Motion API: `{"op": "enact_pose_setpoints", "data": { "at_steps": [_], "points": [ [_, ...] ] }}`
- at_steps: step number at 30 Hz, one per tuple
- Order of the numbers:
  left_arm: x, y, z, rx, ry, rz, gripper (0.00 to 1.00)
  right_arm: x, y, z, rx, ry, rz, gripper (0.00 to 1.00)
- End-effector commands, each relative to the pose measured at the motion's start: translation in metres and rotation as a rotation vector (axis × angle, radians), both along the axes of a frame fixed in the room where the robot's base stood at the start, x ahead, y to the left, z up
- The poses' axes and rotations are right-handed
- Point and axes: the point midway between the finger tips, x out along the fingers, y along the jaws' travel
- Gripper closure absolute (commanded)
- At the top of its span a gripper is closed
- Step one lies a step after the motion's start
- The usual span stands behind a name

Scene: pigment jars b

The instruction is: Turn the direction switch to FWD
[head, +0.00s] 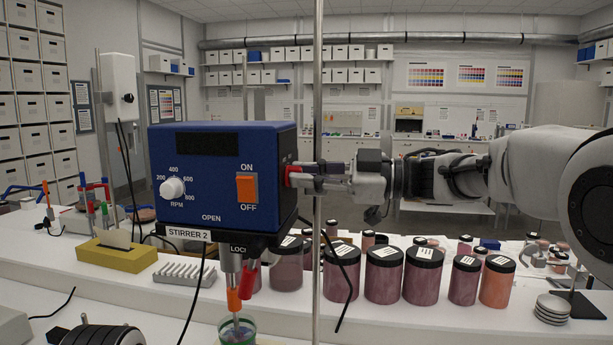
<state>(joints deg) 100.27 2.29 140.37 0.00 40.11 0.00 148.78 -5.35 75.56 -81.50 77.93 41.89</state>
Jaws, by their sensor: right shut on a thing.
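The blue stirrer box (220,185), labelled STIRRER 2, stands on a metal rod in the middle left. A red part, the direction switch (289,174), shows on its right side face. My right gripper (300,177) comes in from the right and is shut on it. The fingers partly cover the switch. I cannot read its FWD marking or tell which way it is turned. The front has an orange ON/OFF switch (246,189) and a white RPM knob (172,188).
Several dark-lidded pigment jars (384,274) stand on the white bench below my right arm. A tall metal rod (317,120) rises close to the gripper. A stirring shaft (234,292) reaches into a green-rimmed vessel (238,332).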

Motion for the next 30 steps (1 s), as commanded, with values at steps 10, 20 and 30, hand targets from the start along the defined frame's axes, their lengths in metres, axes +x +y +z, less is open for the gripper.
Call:
{"op": "enact_pose_setpoints", "data": {
  "at_steps": [10, 20, 30],
  "points": [
    [0.000, 0.000, 0.000, 0.000, 0.000, 0.000, 0.50, 0.000, 0.000, 0.001, 0.000, -0.001, -0.001, 0.61],
    [0.000, 0.000, 0.000, 0.000, 0.000, 0.000, 0.50, -0.005, -0.030, 0.002, 0.004, -0.002, -0.003, 0.61],
    [0.000, 0.000, 0.000, 0.000, 0.000, 0.000, 0.50, -0.021, -0.108, 0.001, 0.004, -0.002, -0.002, 0.61]
  ]
}}
